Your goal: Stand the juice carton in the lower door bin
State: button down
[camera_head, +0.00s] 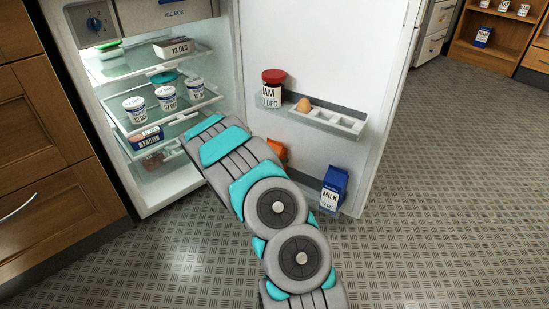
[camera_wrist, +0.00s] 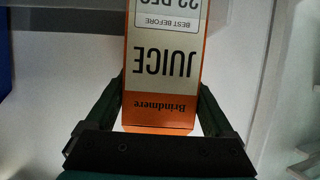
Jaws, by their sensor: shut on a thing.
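The juice carton (camera_wrist: 163,65) is orange and white and fills the middle of the wrist view, its lettering upside down in that picture. My gripper (camera_wrist: 162,98) is shut on it, one finger on each side. In the head view my arm hides the gripper. An orange patch (camera_head: 277,149) beside the arm is probably part of the carton. The lower door bin (camera_head: 311,184) is a grey strip low on the open fridge door, partly hidden by my arm. Whether the carton touches the bin cannot be told.
A blue milk carton (camera_head: 333,189) stands at the right end of the lower bin. The upper door bin (camera_head: 322,119) holds a jam jar (camera_head: 272,88) and an egg (camera_head: 304,105). Fridge shelves (camera_head: 205,99) with several tubs are at left. Floor at right is clear.

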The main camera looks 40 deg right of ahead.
jog(key=shift+f, duration=0.25)
grip_release()
jog(key=shift+f, duration=0.1)
jog(key=p+v, duration=0.1)
jog(key=v, duration=0.6)
jog(key=shift+a+r, duration=0.2)
jog(key=shift+a, duration=0.15)
jog(key=shift+s, duration=0.1)
